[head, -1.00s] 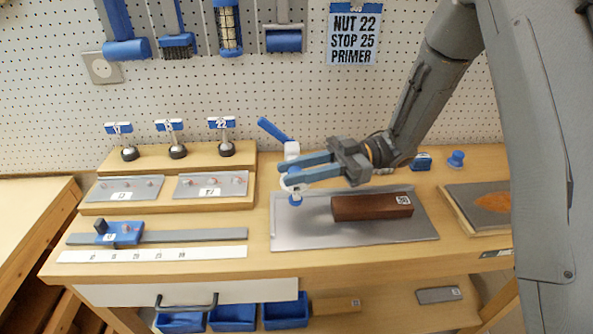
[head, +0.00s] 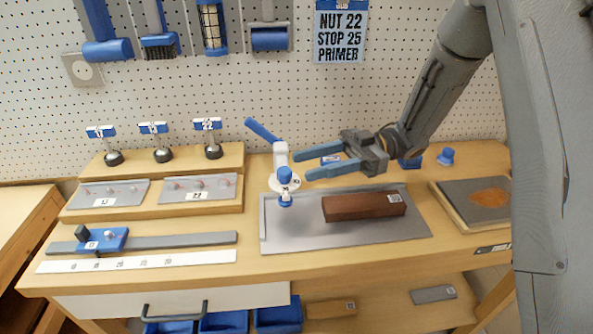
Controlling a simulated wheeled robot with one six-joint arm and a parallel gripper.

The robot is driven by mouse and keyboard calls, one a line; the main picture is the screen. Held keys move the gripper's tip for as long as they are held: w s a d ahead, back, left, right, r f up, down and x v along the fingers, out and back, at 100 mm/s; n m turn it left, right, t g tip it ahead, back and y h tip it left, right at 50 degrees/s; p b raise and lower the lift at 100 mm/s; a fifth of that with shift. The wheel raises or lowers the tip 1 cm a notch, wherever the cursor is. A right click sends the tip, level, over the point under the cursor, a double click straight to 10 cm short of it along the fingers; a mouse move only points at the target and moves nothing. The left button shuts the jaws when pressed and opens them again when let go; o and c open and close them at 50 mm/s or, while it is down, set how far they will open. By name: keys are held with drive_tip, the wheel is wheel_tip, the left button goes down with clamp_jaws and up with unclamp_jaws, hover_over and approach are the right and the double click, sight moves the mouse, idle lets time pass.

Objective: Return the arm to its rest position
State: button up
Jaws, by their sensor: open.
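My gripper (head: 308,166) is in the head view above the middle of the bench, its two blue-grey fingers pointing left. The jaws are apart with nothing between them. My arm comes down from the upper right. Just left of the fingertips stands a white and blue clamp (head: 281,160) with a blue lever raised to the upper left. Below my gripper a dark brown wooden block (head: 362,206) with a printed tag lies on a grey metal plate (head: 300,238).
A pegboard (head: 270,95) with hanging tools stands behind. Knobbed, labelled pieces (head: 213,151) stand on a wooden step at left. A blue slider stop (head: 103,239) sits on a grey rail. A board with an orange patch (head: 490,198) lies at right. Blue bins (head: 222,322) are below.

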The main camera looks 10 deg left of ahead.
drive_tip(key=shift+w+d, duration=0.3)
drive_tip(key=shift+d, duration=0.25)
